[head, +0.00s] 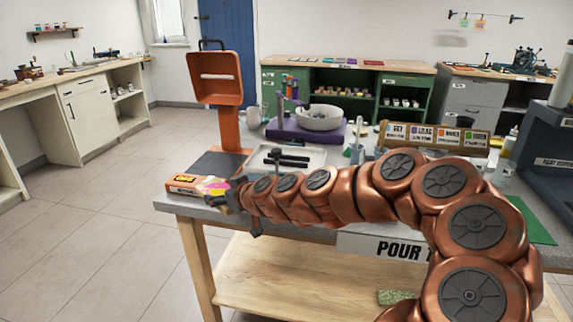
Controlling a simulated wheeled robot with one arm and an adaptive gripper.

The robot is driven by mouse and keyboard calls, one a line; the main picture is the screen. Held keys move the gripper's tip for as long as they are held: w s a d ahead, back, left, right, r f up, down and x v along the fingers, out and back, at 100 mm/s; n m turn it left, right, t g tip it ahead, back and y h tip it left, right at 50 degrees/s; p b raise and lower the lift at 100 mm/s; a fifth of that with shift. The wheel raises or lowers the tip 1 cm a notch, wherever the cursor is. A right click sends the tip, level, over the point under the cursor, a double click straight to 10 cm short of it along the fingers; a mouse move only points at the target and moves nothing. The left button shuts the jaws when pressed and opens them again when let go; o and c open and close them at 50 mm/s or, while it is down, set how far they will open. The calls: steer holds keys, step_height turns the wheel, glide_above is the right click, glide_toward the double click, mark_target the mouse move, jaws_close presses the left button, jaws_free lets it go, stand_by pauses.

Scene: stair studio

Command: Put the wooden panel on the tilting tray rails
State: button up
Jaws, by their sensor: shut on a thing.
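My gripper (233,194) is at the left end of my copper arm, over the front left of the grey table. It is shut on a small panel (212,186) with pink, yellow and white patches on its face. I take this for the wooden panel; its wood is hard to make out, and the fingers hide part of it. A pale shallow tray (312,156) with a dark bar (287,157) across it stands behind my arm, to the right of the gripper. I cannot make out its rails clearly; my arm hides its front part.
An orange upright stand (227,120) rises behind. A purple turntable (285,132) with a white bowl (319,118) is behind the tray. Cups and a labelled rack (433,134) stand right.

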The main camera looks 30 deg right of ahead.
steer(key=shift+d, duration=0.1)
steer(key=s+d+r+n+g+y, duration=0.1)
steer(key=s+d+r+n+y, duration=0.1)
steer(key=s+d, duration=0.5)
steer(key=s+d+r+n+g+y, duration=0.1)
steer(key=s+d+r+n+y, duration=0.1)
steer(key=s+d, duration=0.6)
steer(key=s+d+r+n+g+y, duration=0.2)
steer(key=s+d+r, duration=0.2)
steer(key=d, duration=1)
steer(key=s, duration=0.3)
steer(key=shift+s+d+r, duration=0.2)
steer(key=shift+s+r, duration=0.05)
